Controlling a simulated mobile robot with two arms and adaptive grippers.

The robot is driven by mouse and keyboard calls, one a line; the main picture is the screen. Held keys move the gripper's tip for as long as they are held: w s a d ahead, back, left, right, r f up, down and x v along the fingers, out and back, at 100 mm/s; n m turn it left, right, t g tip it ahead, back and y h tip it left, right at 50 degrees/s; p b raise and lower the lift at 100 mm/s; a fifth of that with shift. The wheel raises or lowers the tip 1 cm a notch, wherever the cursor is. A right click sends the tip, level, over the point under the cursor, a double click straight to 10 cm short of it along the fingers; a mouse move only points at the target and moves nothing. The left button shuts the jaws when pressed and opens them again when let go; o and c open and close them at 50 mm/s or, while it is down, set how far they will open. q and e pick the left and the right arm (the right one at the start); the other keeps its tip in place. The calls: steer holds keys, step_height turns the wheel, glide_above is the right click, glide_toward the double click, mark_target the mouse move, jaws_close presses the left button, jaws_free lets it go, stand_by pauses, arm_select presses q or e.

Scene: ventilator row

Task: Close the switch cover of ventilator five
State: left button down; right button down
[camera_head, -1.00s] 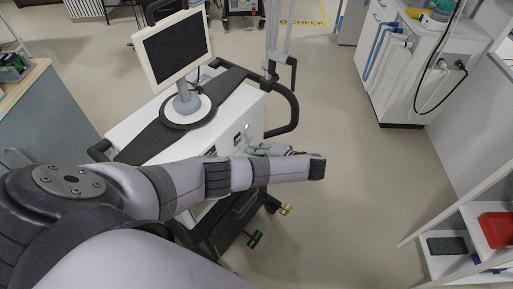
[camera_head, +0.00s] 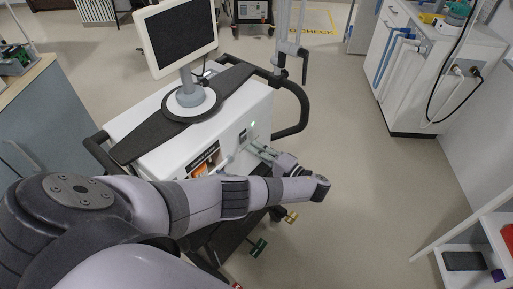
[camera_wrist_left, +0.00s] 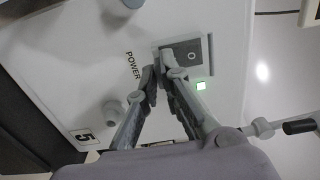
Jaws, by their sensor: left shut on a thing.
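Ventilator five is a white cart body (camera_head: 150,150) with a black top. In the left wrist view its white panel (camera_wrist_left: 75,65) carries a "5" label (camera_wrist_left: 84,137), the word POWER, a lit green lamp (camera_wrist_left: 200,86) and a grey switch plate (camera_wrist_left: 192,45) marked "0". My left gripper (camera_wrist_left: 163,76) is at the lower edge of this plate, shut on a small grey part there that looks like the switch cover (camera_wrist_left: 176,73). The fingers hide part of it, so its angle is unclear. In the head view the left gripper (camera_head: 262,150) reaches the side panel. My right gripper is out of view.
A monitor (camera_head: 178,38) stands on the cart, and a black handle (camera_head: 303,105) curves around its right end. A white cabinet with blue hoses (camera_head: 388,62) is at the right. Open floor (camera_head: 350,180) lies between them. A shelf (camera_head: 480,245) is at lower right.

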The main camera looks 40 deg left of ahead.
arm_select(q)
steer(key=c, duration=1.8)
jaws_free()
steer(key=shift+o, duration=0.2)
steer(key=d, duration=0.7)
steer(key=shift+s+d, duration=0.2)
steer(key=shift+d, duration=0.05)
